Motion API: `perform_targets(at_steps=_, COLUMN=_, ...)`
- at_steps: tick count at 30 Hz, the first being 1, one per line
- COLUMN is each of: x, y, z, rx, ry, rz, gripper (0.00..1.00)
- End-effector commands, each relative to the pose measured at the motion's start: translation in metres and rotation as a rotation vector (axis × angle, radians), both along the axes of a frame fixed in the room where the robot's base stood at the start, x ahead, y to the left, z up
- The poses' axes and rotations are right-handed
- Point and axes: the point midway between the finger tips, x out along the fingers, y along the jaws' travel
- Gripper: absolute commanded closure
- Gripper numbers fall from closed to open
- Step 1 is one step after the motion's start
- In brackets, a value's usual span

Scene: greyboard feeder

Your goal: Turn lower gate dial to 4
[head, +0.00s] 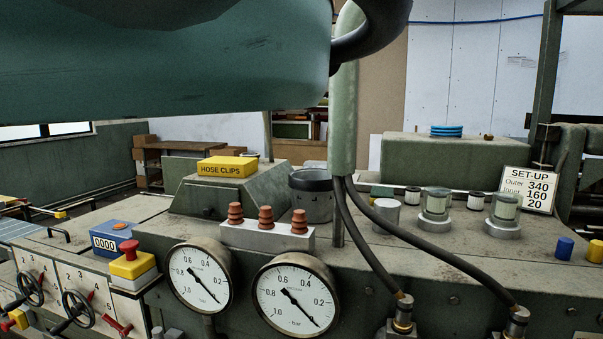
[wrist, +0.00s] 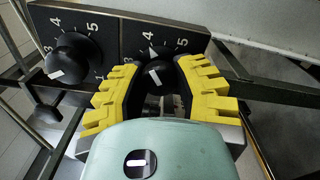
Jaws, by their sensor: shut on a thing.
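In the wrist view, my gripper (wrist: 157,68) has its yellow ribbed fingers on either side of a round black dial knob (wrist: 168,82) and is shut on it. The white mark on this knob points up and left, roughly toward the 4 on its black scale plate (wrist: 192,34); a 5 shows to the right of the 4. The rest of this scale is partly hidden by the fingers. A second black dial knob (wrist: 70,58) is to the left, apart from my gripper, with 3, 4 and 5 around it. Which dial is the lower gate is not labelled. The head view does not show my gripper.
Dark metal bars (wrist: 270,98) run beside the dials in the wrist view. In the head view, two pressure gauges (head: 292,296), a red button (head: 130,258) and handwheels (head: 78,308) line the machine front. A set-up card (head: 527,190) stands at right.

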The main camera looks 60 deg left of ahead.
Motion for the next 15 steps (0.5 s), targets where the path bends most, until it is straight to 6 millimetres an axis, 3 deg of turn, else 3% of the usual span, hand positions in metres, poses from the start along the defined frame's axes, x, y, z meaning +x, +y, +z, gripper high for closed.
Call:
perform_targets(at_steps=1, x=0.0008, y=0.0009, z=-0.0069, rx=0.019, ry=-0.021, rz=0.003, gripper=1.0)
perform_targets(at_steps=15, x=0.0008, y=0.0009, z=-0.0023, rx=0.053, ry=-0.059, rz=0.004, gripper=1.0)
